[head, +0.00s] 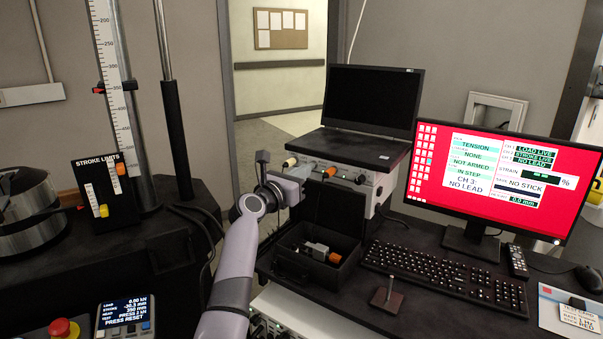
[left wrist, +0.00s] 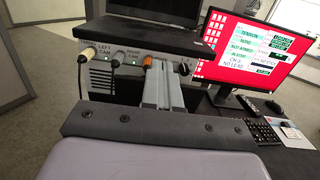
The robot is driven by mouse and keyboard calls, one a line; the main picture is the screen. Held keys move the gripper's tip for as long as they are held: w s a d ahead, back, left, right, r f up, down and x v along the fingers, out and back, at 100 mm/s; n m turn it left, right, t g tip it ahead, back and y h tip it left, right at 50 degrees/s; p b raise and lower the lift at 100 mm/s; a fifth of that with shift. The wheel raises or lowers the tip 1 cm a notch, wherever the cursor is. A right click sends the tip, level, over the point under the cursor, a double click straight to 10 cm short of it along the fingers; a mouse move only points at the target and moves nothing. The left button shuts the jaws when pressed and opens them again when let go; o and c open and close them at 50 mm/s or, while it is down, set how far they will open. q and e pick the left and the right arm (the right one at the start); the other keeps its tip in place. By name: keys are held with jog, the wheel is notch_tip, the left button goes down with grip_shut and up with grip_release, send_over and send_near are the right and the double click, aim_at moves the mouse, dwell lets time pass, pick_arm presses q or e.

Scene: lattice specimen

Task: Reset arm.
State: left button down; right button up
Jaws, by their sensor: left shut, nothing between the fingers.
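My left arm rises from the bottom of the head view, and my left gripper (head: 296,178) is in front of the instrument box under the black laptop-like screen. In the left wrist view the fingers of my left gripper (left wrist: 160,72) are shut together with nothing between them. They point at the front panel of the instrument box (left wrist: 120,75), near an orange knob (left wrist: 148,62). I cannot tell whether the fingertips touch the panel. My right gripper is in neither view.
An open black case (head: 285,262) with small parts lies on the bench, beside a keyboard (head: 445,278) and a small stand (head: 386,296). A red monitor (head: 490,185) stands at right. A test frame with a stroke-limits panel (head: 103,185) and a control box (head: 127,318) are at left.

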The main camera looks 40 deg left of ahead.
pick_arm(q)
jog(key=shift+s+r, duration=0.1)
jog(key=shift+s, duration=0.05)
jog(key=s+d+f+m+g, duration=0.2)
jog(key=s+d+f+m, duration=0.15)
jog(key=f+m, duration=0.35)
jog(key=s+d+f+m+g, duration=0.1)
jog(key=s+d+f+m, duration=0.2)
jog(key=s+f+m, duration=0.4)
jog(key=s+d+f+m+g, duration=0.25)
jog(key=f+m, duration=0.25)
jog(key=f, duration=0.4)
jog(key=s+d+f+m+h, duration=0.1)
jog(key=s+d+f+m, duration=0.2)
jog(key=s+d+m, duration=0.2)
jog(key=s+d+f+m+g+h, duration=0.1)
jog(key=s+d+f+m, duration=0.3)
jog(key=s+m, duration=0.4)
jog(key=s+d+f+m+g+h, duration=0.1)
jog(key=s+d+f+m, duration=0.3)
jog(key=s+m, duration=0.3)
jog(key=s+d, duration=0.1)
jog(key=s, duration=0.1)
jog(key=shift+s+d, duration=0.3)
jog(key=shift+d, duration=0.1)
jog(key=shift+g, duration=0.25)
